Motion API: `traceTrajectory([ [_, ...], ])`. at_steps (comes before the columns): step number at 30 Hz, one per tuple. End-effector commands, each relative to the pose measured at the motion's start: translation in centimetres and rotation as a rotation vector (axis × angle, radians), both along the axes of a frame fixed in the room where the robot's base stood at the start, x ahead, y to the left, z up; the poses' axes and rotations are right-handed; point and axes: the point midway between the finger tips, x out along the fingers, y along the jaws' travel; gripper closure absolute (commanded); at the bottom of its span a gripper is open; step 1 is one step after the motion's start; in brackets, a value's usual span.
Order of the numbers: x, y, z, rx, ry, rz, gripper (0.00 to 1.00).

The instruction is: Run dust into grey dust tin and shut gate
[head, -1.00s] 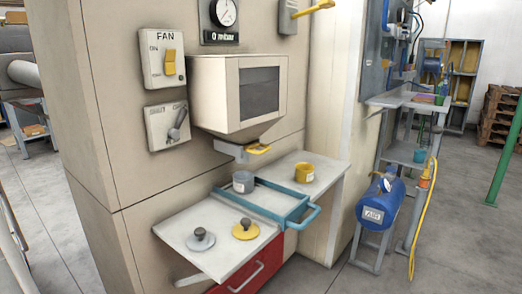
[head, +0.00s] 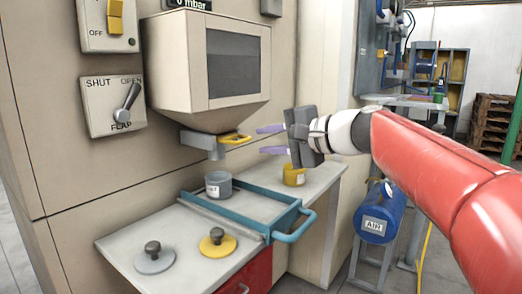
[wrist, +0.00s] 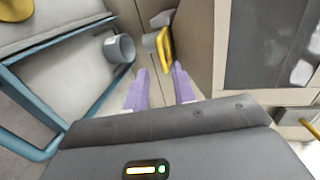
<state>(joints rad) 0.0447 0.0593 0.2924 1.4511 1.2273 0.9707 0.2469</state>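The grey dust tin (head: 218,186), with a pale label, stands open at the back left end of the blue sliding frame (head: 290,222), below the hopper spout (head: 213,152). It also shows in the wrist view (wrist: 119,48). The gate's yellow handle (head: 236,139) sticks out to the right of the spout; it shows in the wrist view (wrist: 164,47) ahead of my fingers. My gripper (head: 272,140) has two purple fingers, apart with nothing between them, just right of the yellow handle and not touching it. In the wrist view the fingers (wrist: 158,75) point towards the handle.
A yellow tin (head: 294,176) stands on the shelf below my gripper. A grey lid (head: 154,258) and a yellow lid (head: 217,243) lie at the front. The flap lever (head: 127,102) and fan switch (head: 115,20) are on the wall. The hopper (head: 200,70) overhangs the spout.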

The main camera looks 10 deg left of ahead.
Motion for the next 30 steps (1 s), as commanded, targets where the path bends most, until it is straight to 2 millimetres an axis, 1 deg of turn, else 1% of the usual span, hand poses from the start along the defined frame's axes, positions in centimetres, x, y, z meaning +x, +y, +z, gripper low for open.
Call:
traceTrajectory([
  [2, 0.3, 0.8, 0.0, 0.009, 0.003, 0.005, 0.74],
  [9, 1.6, 4.2, -0.8, 0.006, 0.004, 0.006, 0.74],
  [13, 2.3, 5.8, -1.2, 0.005, 0.002, 0.005, 0.74],
  [18, 2.7, 6.8, -1.5, 0.004, 0.001, 0.002, 0.74],
  [26, 2.8, 6.9, -1.6, 0.003, 0.0, 0.002, 0.74],
  [30, 2.8, 6.9, -1.6, 0.003, 0.0, 0.002, 0.91],
])
